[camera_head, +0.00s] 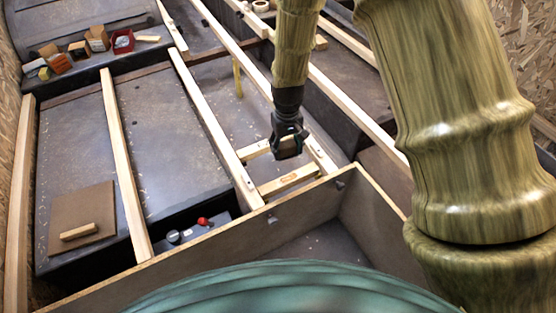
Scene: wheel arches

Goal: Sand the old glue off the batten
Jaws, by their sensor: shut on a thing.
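A short pale batten (301,175) spans crosswise between two long rails, just beyond the plywood panel's top edge. A small amber patch, which looks like old glue, shows on its upper face. My gripper (288,143) hangs down in the middle of the view, just beyond this batten in the picture. It is shut on a small dark block (289,151), mostly hidden by the fingers. I cannot tell whether the block touches any wood. A second short crosspiece (252,151) lies farther back, partly behind the gripper.
Long pale rails (214,130) run across dark floor panels. A plywood panel (230,250) stands in front. At left, a wood block (78,231) lies on a brown sheet (92,204). Small cartons (97,38) and a red bin (122,41) stand at back left.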

